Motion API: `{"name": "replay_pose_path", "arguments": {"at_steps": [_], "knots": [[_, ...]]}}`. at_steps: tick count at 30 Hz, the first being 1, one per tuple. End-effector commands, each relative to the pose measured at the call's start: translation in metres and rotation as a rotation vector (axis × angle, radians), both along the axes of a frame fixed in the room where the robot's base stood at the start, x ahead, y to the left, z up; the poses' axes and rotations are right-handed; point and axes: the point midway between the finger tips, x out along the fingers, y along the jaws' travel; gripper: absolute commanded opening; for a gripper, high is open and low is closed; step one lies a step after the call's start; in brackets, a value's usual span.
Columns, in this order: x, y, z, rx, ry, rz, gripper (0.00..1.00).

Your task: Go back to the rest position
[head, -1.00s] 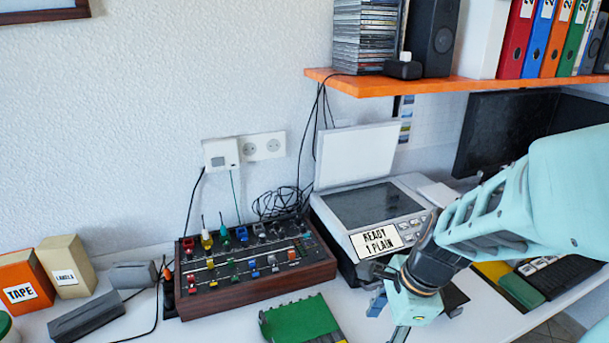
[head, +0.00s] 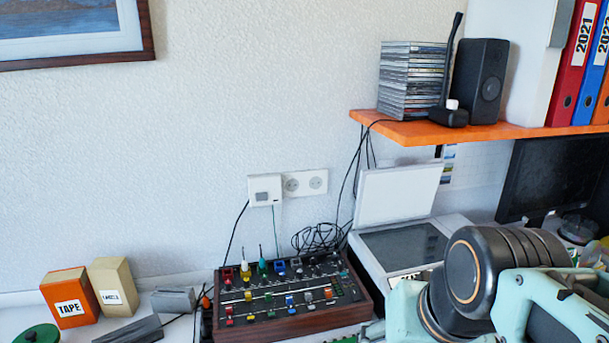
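My arm fills the lower right of the head view, with a dark round joint and pale teal links in front of the scanner (head: 405,247). The scanner's lid stands raised and its glass is partly covered by my arm. My gripper's fingers cannot be made out; a pale teal part of my arm reaches the bottom edge right of the mixer box. I cannot see anything held.
A wooden mixer box (head: 290,302) with coloured knobs stands left of my arm. TAPE (head: 70,298) and label boxes (head: 115,286) stand at far left. An orange shelf (head: 480,132) carries a disc stack (head: 411,79), a speaker (head: 478,80) and binders (head: 573,60). A monitor (head: 555,180) stands behind my arm.

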Motion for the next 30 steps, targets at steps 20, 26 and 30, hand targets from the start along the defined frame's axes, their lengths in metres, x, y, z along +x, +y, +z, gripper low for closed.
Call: {"name": "replay_pose_path", "arguments": {"at_steps": [20, 26, 30], "knots": [[-0.008, -0.003, 0.155, -0.11, -0.031, 0.098, 0.56], [-0.008, -0.003, 0.172, -0.11, -0.03, 0.097, 0.56], [-0.008, -0.003, 0.172, -0.11, -0.031, 0.097, 0.56]]}}
